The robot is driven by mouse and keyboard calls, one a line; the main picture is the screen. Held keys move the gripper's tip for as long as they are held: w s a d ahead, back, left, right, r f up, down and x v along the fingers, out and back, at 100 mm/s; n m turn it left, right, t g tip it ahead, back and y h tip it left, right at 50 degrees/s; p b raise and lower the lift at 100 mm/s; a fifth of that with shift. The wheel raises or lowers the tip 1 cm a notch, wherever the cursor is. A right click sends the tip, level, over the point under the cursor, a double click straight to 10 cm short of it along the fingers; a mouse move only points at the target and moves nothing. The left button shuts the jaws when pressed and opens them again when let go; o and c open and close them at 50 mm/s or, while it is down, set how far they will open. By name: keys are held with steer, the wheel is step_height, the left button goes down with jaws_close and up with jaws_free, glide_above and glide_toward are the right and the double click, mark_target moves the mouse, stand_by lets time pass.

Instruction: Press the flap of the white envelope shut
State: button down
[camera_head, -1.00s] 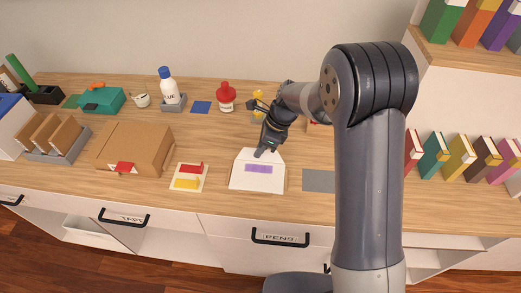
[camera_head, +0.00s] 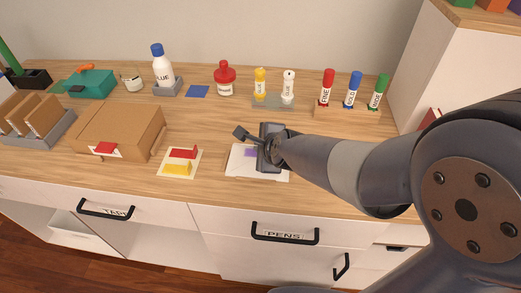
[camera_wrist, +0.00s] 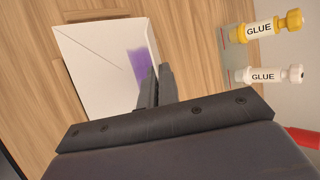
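The white envelope (camera_head: 240,166) lies on the wooden counter near its front edge, partly hidden by my gripper in the head view. In the wrist view the envelope (camera_wrist: 95,60) shows a thin diagonal line across its white face. A purple patch (camera_wrist: 138,62) lies near its right side there, beside my fingers. I cannot clearly tell how the flap lies. My gripper (camera_wrist: 157,84) has its fingers together, with nothing seen between them. The fingertips are over or against the envelope by the purple patch; contact is unclear.
A card with red and yellow blocks (camera_head: 180,164) lies left of the envelope, and a cardboard box (camera_head: 118,130) farther left. Yellow (camera_head: 260,84) and white (camera_head: 288,88) glue bottles stand behind. Red, blue and green markers (camera_head: 352,92) stand at back right.

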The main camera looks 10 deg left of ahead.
steer(key=shift+s+f+t+b, duration=0.25)
steer(key=shift+f+t+b, duration=0.1)
steer(key=shift+t+b, duration=0.5)
steer(key=c, duration=1.7)
jaws_free()
